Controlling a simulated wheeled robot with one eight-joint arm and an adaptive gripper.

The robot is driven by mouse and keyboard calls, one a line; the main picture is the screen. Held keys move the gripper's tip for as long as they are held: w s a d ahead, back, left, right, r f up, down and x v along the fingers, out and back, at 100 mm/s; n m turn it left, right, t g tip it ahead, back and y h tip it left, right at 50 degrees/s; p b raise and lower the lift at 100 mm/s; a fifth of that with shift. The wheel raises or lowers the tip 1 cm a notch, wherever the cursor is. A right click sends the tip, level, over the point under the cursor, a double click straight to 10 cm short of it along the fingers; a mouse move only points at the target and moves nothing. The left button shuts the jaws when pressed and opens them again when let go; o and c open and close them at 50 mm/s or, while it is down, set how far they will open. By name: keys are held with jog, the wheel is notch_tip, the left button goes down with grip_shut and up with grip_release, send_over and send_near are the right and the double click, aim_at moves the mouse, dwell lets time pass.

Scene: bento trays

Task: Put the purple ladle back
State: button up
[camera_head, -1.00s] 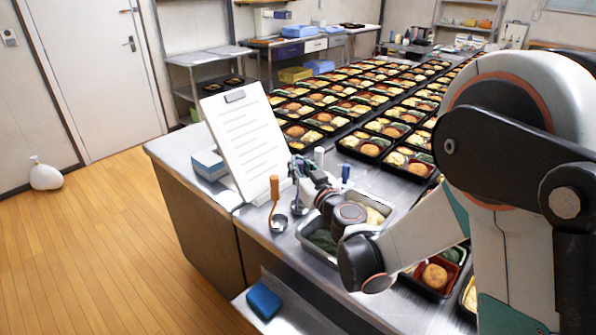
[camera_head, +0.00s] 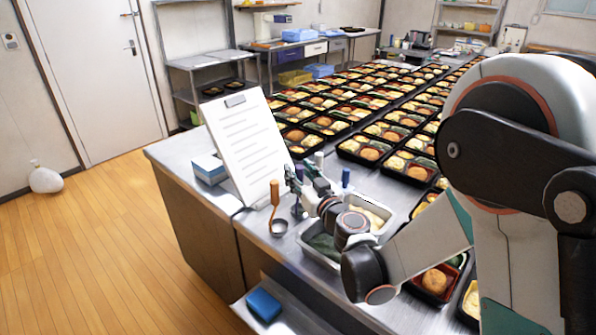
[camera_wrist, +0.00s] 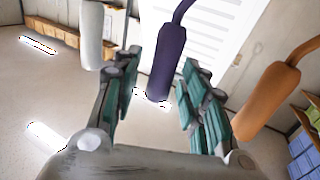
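The purple ladle (camera_wrist: 170,60) shows its handle in the wrist view, with the handle's end between my fingers. My gripper (camera_wrist: 160,75) is open, with a gap on both sides of the handle. In the head view my gripper (camera_head: 293,180) is over the table in front of the clipboard. The purple ladle (camera_head: 297,206) is mostly hidden behind it there. The orange ladle (camera_head: 275,195) stands to the left, its bowl at the table. A white handle (camera_head: 319,159) and a blue handle (camera_head: 345,178) stand behind and to the right.
A white clipboard (camera_head: 247,150) leans behind the ladles, with a blue-white box (camera_head: 208,170) at its left. A metal food pan (camera_head: 318,255) lies below my arm. Rows of bento trays (camera_head: 362,148) fill the table behind and to the right.

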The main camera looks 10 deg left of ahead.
jog(key=v, duration=1)
jog(key=shift+s+d, duration=0.25)
jog(key=shift+s, duration=0.05)
